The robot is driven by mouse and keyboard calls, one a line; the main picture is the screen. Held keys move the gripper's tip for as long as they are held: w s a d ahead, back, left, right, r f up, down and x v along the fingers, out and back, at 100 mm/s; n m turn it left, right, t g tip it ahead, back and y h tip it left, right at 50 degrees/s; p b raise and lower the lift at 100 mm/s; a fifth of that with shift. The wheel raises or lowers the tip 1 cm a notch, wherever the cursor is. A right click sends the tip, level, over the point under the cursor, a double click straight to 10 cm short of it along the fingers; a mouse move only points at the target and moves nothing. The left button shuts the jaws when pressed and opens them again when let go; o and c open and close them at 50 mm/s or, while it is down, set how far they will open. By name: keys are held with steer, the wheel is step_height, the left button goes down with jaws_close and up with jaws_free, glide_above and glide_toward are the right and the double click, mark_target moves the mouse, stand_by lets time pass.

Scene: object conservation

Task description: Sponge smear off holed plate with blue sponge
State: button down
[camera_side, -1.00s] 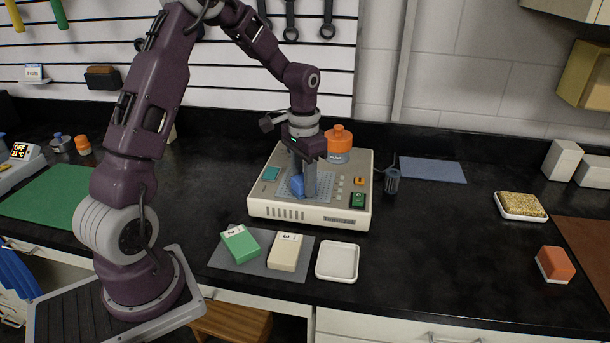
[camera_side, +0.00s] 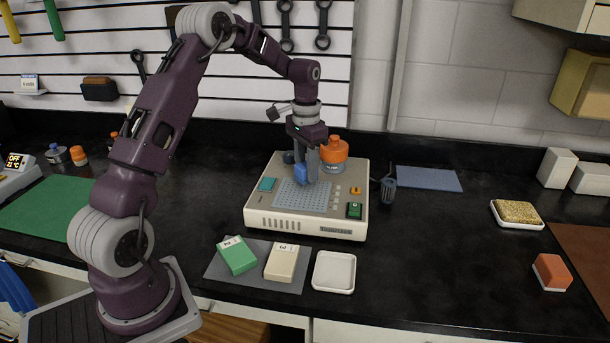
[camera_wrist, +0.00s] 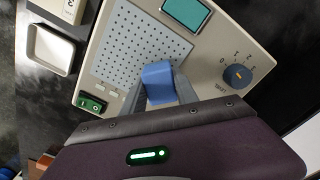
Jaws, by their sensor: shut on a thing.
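My gripper (camera_side: 306,168) is shut on the blue sponge (camera_side: 301,174). The sponge also shows in the wrist view (camera_wrist: 158,82), between the fingers. In the side view the sponge is at the back part of the holed plate (camera_side: 302,198), near the orange-capped bottle. I cannot tell whether it touches the plate. The holed plate is a pale blue-grey perforated panel on top of a beige machine (camera_side: 270,222). It also shows in the wrist view (camera_wrist: 125,45). No smear shows on the visible part of the plate; the part under the gripper is hidden.
An orange-capped bottle (camera_side: 334,150) stands just behind the gripper. A green block (camera_side: 237,255) and a cream block (camera_side: 282,262) lie on a grey mat in front, beside an empty white tray (camera_side: 334,271). A dark cup (camera_side: 388,190) stands right of the machine.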

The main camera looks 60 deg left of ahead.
steer(key=shift+r, duration=3.5)
